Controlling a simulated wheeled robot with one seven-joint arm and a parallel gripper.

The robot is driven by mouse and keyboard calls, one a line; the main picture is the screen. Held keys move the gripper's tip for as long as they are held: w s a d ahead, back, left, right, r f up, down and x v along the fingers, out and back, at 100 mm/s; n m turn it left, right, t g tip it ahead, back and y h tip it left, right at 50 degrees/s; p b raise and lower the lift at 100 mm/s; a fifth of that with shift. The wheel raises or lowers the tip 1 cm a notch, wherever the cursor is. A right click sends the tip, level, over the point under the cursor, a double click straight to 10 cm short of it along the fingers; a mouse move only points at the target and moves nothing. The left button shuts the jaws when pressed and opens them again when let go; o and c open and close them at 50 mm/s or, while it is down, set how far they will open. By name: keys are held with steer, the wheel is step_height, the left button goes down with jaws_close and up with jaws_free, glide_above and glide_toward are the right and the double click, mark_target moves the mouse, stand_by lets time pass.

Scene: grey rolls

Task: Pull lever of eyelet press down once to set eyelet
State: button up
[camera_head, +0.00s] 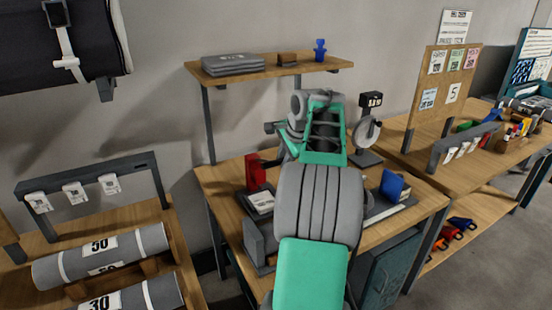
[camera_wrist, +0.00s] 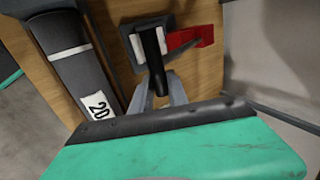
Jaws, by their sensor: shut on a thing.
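My gripper (camera_wrist: 157,92) shows in the wrist view with its two grey fingers on either side of a black rod-like handle (camera_wrist: 151,50), shut on it. The handle seems to be the lever of the eyelet press, whose grey body (camera_wrist: 127,32) shows beside it at the top of that view. A red part (camera_wrist: 190,40) sticks out to the right of the handle. In the head view my arm covers the middle of the bench, so the fingers and the lever are hidden there. I cannot see an eyelet.
A dark roll marked 20 (camera_wrist: 80,70) lies left of the fingers on the wooden bench. In the head view a red object (camera_head: 255,172), a blue object (camera_head: 393,186) and a dial device (camera_head: 367,131) surround my arm. A shelf (camera_head: 270,67) stands behind.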

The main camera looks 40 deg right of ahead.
steer(key=shift+s+f, duration=0.1)
steer(key=shift+f, duration=0.15)
steer(key=shift+s+a+f+b, duration=0.1)
steer(key=shift+s+f+b, duration=0.2)
steer(key=shift+f, duration=0.45)
steer(key=shift+s+a+f+b, duration=0.15)
steer(key=shift+f+b, duration=0.3)
steer(key=shift+f, duration=0.45)
steer(key=shift+s+f+b, duration=0.15)
steer(key=shift+f+b, duration=0.15)
steer(key=shift+f, duration=0.5)
